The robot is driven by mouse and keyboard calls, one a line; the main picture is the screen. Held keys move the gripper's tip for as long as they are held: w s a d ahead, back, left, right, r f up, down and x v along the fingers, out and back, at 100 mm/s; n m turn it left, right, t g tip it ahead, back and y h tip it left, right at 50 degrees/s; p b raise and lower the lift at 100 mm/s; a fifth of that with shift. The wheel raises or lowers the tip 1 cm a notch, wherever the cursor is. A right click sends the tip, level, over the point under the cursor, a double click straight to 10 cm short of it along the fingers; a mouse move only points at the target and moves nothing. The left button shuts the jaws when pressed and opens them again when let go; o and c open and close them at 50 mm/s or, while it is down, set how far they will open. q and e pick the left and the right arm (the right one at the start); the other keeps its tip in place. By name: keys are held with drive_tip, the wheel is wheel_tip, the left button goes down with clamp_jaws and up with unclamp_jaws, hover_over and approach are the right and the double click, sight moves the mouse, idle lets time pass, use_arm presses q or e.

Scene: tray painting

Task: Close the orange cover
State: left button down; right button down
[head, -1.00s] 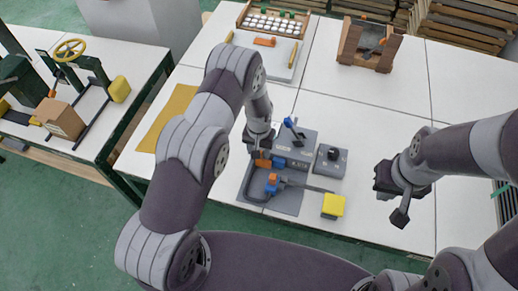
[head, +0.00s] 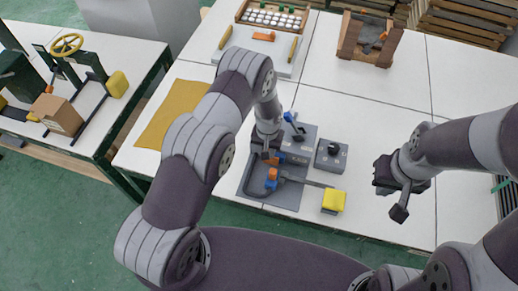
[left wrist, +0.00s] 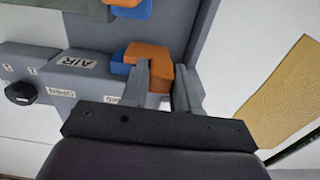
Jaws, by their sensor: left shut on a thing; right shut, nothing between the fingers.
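The orange cover (left wrist: 148,52) is a small orange block over a blue part (left wrist: 120,68) on the grey fixture, beside the AIR label. In the head view the orange cover (head: 271,161) is partly hidden by my left gripper (head: 267,150). My left gripper is shut on the cover, and its fingers show close around it in the left wrist view (left wrist: 163,80). Whether the cover lies fully flat on the blue part I cannot tell. My right gripper (head: 399,205) is shut and empty, above the right of the table.
A second orange and blue piece (head: 272,174) stands near the cover on the fixture plate (head: 290,197). A blue lever (head: 290,119), a black-knobbed box (head: 331,156) and a yellow block (head: 333,200) are close by. A yellow mat (head: 172,115) lies left. The table's middle right is clear.

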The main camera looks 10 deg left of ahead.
sight(275, 158)
use_arm(q)
drive_tip(key=d, duration=0.2)
drive_tip(key=shift+d+b, duration=0.35)
drive_tip(key=shift+b, duration=0.05)
drive_tip(key=shift+s, duration=0.1)
drive_tip(key=shift+a, duration=0.1)
drive_tip(key=c, duration=1.1)
unclamp_jaws()
drive_tip(key=shift+c, duration=0.2)
drive_tip(key=shift+o, duration=1.1)
drive_tip(key=shift+d, duration=0.2)
drive_tip(key=shift+s+d+r, duration=0.1)
drive_tip(key=shift+r, duration=0.2)
wheel_tip(275, 158, up, 12)
drive_tip(key=b, duration=0.3)
drive_tip(key=shift+r, duration=0.15)
